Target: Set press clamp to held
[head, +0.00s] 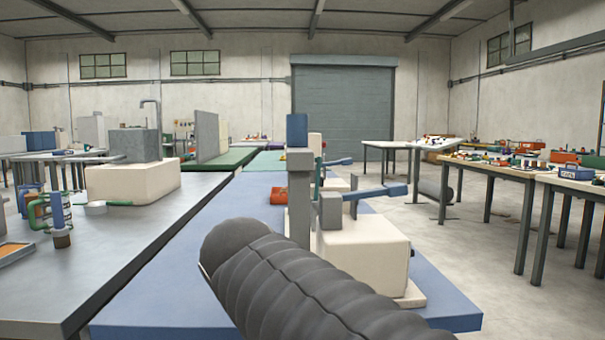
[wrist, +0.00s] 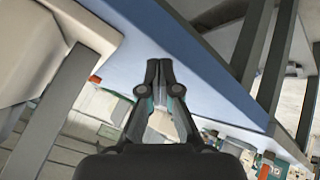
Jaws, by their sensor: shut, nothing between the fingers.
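A cream machine block (head: 365,246) with a grey upright post (head: 299,205) stands on the blue worktop. A blue lever (head: 375,192) points right from a grey pivot block at its top. I take this to be the press clamp, but cannot be sure. The post carries a blue block (head: 297,130). In the wrist view my gripper (wrist: 159,66) is shut and empty, in front of the blue worktop edge. A cream body (wrist: 60,45) lies to its left, apart from the fingers. The lever is not clearly seen there. My gripper does not show in the head view.
The blue worktop (head: 160,305) runs away from me. A similar unit with a blue lever (head: 338,161) stands behind. A grey bench (head: 110,245) is on the left, with a cream block (head: 133,182).

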